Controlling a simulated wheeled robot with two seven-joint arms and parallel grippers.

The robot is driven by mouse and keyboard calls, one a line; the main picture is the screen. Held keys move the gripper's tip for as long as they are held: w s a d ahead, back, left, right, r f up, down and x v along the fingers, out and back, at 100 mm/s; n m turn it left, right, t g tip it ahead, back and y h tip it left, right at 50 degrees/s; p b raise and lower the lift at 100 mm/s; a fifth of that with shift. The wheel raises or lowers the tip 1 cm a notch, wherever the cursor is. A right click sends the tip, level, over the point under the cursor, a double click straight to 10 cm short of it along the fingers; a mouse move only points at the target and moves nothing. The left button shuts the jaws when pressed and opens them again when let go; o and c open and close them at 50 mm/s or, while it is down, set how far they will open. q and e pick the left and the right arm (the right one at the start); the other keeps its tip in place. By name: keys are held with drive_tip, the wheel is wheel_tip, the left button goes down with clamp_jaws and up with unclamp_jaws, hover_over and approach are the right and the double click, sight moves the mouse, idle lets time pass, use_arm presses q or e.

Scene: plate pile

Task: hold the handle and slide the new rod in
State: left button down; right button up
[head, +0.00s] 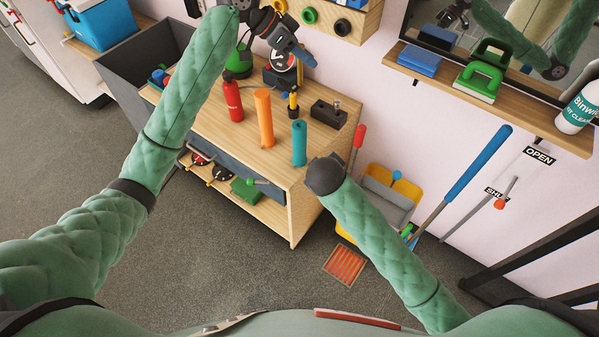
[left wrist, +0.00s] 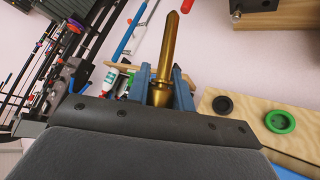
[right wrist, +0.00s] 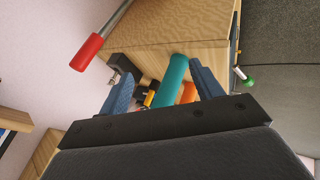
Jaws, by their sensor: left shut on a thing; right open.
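My left gripper (head: 302,55) is up near the wall above the back of the bench. It is shut on a brass rod with a pointed end, seen in the left wrist view (left wrist: 168,50). A small yellow and black handle (head: 293,105) stands upright on the bench. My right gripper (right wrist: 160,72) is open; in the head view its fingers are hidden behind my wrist. A teal cylinder (right wrist: 173,80) shows between its fingers, seemingly beyond them; it stands on the bench (head: 299,143).
An orange cylinder (head: 264,118), a red bottle (head: 233,100) and a black block (head: 328,113) stand on the wooden bench (head: 205,122). A shelf (head: 490,98) juts from the wall at right.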

sight(299, 153)
drive_tip(key=w+a+f+n+t, duration=0.2)
drive_tip(key=a+f+n+t, duration=0.15)
drive_tip(key=n, duration=1.05)
drive_tip(key=w+a+f+n+t, duration=0.2)
drive_tip(key=a+f+n+t, duration=0.15)
drive_tip(key=n, duration=0.95)
drive_tip(key=shift+g+y, duration=0.3)
drive_tip(key=shift+g, duration=0.3)
drive_tip(key=x, duration=1.1)
drive_tip(key=shift+w+d+f, duration=0.15)
drive_tip(key=shift+w+f, duration=0.05)
drive_tip(key=shift+w, duration=0.15)
drive_tip(key=c, duration=1.3)
